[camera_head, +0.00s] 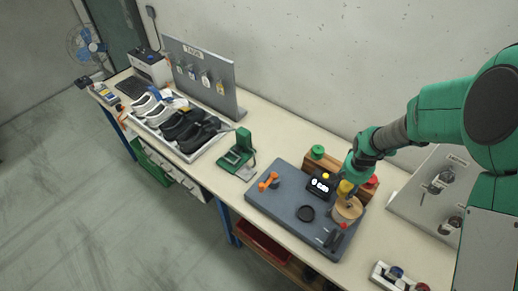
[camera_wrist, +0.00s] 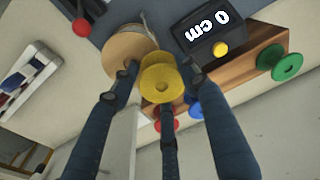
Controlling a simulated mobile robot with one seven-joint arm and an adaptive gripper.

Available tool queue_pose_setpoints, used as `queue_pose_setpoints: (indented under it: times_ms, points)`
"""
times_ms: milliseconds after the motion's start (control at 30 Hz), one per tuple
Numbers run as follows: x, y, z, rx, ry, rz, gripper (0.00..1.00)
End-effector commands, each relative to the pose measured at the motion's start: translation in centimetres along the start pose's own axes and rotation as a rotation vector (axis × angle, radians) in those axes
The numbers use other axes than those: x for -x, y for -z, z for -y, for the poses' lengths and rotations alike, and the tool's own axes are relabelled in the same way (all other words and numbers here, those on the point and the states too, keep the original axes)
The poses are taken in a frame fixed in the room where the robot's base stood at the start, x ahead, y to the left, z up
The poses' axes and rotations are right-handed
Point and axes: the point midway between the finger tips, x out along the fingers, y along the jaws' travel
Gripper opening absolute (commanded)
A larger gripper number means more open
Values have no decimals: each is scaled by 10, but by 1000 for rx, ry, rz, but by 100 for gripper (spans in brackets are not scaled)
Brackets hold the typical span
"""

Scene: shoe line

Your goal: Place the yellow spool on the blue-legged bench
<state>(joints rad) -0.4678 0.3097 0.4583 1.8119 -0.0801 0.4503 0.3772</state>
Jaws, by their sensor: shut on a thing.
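The yellow spool (camera_head: 345,187) is between the fingers of my gripper (camera_head: 348,182). In the wrist view the spool (camera_wrist: 162,84) is clasped by the fingers (camera_wrist: 160,76), its round flange facing the camera. It is beside the wooden rack (camera_wrist: 238,62) and overlaps the round wooden piece (camera_wrist: 117,48); I cannot tell whether it touches either. The blue-legged bench (camera_head: 285,133) has a long cream top running along the wall, with a blue leg (camera_head: 223,218) at the front.
A grey mat (camera_head: 275,205) carries a length counter (camera_head: 320,184) reading 0 cm and an orange tool (camera_head: 268,181). Green (camera_wrist: 279,62), red (camera_wrist: 165,121) and blue (camera_wrist: 195,108) spools are at the rack. A green press (camera_head: 238,151) and shoe tray (camera_head: 181,132) stand left.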

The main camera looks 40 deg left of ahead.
Motion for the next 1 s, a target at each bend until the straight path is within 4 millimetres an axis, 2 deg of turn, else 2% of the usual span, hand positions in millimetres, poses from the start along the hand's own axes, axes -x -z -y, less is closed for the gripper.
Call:
queue_pose_setpoints:
  times_ms: [467,800,1000]
  points:
    - [-30,-1,-134,-143,-13,6,19]
    - [-49,-21,-230,-249,-21,10,19]
    - [-59,-37,-279,-307,-25,12,19]
